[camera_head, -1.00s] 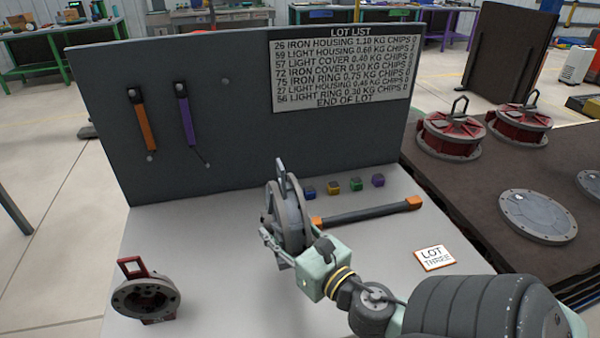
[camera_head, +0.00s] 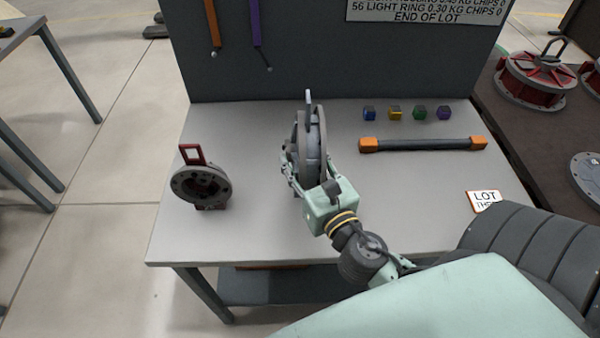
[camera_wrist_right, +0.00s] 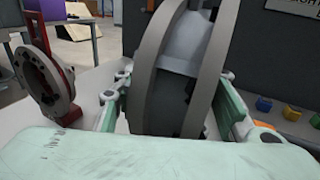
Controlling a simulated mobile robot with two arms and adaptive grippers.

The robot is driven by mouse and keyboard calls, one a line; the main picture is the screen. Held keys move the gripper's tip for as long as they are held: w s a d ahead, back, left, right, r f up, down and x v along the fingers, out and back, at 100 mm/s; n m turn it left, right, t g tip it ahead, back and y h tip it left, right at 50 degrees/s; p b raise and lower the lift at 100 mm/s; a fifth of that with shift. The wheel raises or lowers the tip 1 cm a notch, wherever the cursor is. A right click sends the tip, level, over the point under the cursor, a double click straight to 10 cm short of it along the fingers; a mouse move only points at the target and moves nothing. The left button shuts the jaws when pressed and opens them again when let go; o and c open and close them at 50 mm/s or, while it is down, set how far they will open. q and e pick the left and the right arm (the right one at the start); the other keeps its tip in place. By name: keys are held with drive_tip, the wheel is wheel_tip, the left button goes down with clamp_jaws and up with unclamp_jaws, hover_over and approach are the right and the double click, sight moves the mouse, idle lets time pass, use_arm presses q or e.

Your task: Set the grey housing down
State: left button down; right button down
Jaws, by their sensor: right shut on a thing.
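The grey housing (camera_head: 311,138) is a round, ribbed part with a handle loop on its top edge, held on edge over the middle of the table. My right gripper (camera_head: 297,178) is shut on it from the near side. In the right wrist view the housing (camera_wrist_right: 180,75) stands between the two pale green fingers (camera_wrist_right: 172,108) and fills the middle. Its lower edge is hidden there by the gripper body, and I cannot tell whether it touches the table. My left gripper is not in view.
A dark red and grey part (camera_head: 202,184) stands on the table (camera_head: 250,235) to the left. A bar with orange ends (camera_head: 425,144), several small coloured cubes (camera_head: 395,113) and a lot card (camera_head: 484,201) lie to the right. A grey panel (camera_head: 290,60) rises behind.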

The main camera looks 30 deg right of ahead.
drive_tip(key=shift+f+b, duration=0.95)
drive_tip(key=shift+f, duration=1.05)
drive_tip(key=c, duration=1)
unclamp_jaws()
drive_tip(key=shift+f, duration=0.1)
drive_tip(key=shift+c, duration=0.2)
drive_tip(key=shift+s+a, duration=0.1)
drive_tip(key=shift+s, duration=0.1)
drive_tip(key=s+a+b, duration=0.1)
drive_tip(key=s+b, duration=0.4)
drive_tip(key=s, duration=0.6)
drive_tip(key=shift+s+a, duration=0.25)
drive_tip(key=shift+a, duration=0.1)
